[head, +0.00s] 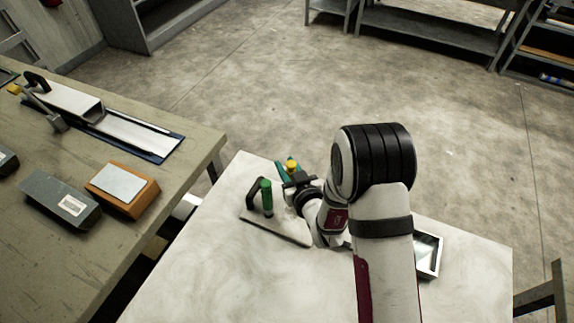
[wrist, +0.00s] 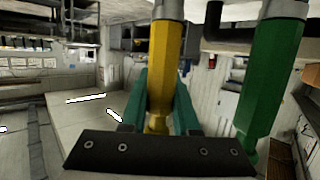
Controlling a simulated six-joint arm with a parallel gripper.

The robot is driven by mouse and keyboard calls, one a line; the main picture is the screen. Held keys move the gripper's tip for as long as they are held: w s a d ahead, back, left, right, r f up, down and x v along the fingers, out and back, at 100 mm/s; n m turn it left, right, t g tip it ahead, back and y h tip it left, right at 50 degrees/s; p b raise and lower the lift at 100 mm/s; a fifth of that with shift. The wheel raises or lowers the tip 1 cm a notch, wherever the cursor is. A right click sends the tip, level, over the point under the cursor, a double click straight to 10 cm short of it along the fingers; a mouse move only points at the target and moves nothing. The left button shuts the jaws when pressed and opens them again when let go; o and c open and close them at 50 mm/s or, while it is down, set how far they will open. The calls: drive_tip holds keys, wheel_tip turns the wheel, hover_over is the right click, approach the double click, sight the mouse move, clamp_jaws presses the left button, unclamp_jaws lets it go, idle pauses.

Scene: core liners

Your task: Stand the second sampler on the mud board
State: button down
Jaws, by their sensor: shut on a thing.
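The mud board (head: 285,231) lies on the white table, a pale flat board with a black arched handle (head: 253,190). A green sampler (head: 266,197) stands upright on it, near the handle; it also shows large at the right in the wrist view (wrist: 270,70). My gripper (head: 290,168), with teal fingers, is shut on the yellow sampler (wrist: 165,55), whose yellow top shows in the head view (head: 291,165). The yellow sampler is roughly upright, beside and apart from the green one, near the board's far side. My gripper hides its foot, so I cannot tell whether it touches the board.
A shallow pale tray (head: 428,253) sits at the right of the table, partly behind my arm. The bench (head: 190,147) at left holds a long tool on a blue mat (head: 175,150), a grey labelled box (head: 60,198) and an orange-brown block (head: 135,202). The table's front left is clear.

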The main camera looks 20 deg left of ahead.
drive_tip(key=shift+f, duration=0.15)
drive_tip(key=c, duration=0.7)
unclamp_jaws()
drive_tip(key=shift+o, duration=0.2)
